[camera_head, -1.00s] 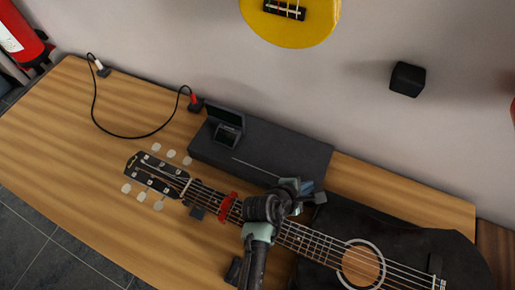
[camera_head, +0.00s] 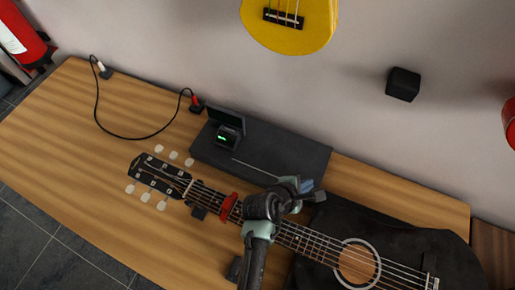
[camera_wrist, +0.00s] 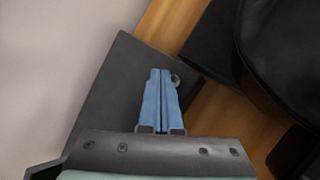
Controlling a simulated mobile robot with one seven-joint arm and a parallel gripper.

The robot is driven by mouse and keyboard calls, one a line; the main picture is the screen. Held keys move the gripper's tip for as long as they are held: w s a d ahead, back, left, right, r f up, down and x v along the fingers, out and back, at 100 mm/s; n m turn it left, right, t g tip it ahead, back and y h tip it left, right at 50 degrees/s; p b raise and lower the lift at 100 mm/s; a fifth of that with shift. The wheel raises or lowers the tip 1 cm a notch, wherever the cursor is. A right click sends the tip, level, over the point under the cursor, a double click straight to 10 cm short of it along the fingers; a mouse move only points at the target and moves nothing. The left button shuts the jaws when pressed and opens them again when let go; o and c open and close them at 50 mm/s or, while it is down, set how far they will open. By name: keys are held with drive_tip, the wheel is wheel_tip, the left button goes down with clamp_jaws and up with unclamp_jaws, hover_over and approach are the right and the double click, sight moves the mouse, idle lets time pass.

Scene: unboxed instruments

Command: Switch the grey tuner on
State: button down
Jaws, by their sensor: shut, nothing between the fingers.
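A small dark device with a screen (camera_head: 225,137), which looks like the grey tuner, sits on the dark slab (camera_head: 285,150) at the back of the table. Its screen shows a small green light. My gripper (camera_head: 306,186) is at the right end of the slab, well to the right of the tuner. In the wrist view its blue fingers (camera_wrist: 162,92) are shut together with nothing between them, over the slab. A small rounded thing (camera_wrist: 176,79) shows beside the fingertips; I cannot tell what it is. The tuner is not in the wrist view.
A black acoustic guitar (camera_head: 400,235) lies across the front right, its neck passing under my arm, with a red clip (camera_head: 228,203) on the neck. A thin rod (camera_head: 255,169) lies on the slab. A black cable (camera_head: 140,136) curls at left. The wooden table (camera_head: 75,150) is clear at left.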

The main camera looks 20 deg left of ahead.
wheel_tip(320, 180, up, 6)
drive_tip(key=p, duration=0.5)
drive_tip(key=shift+f, duration=0.2)
drive_tip(key=shift+f, duration=0.1)
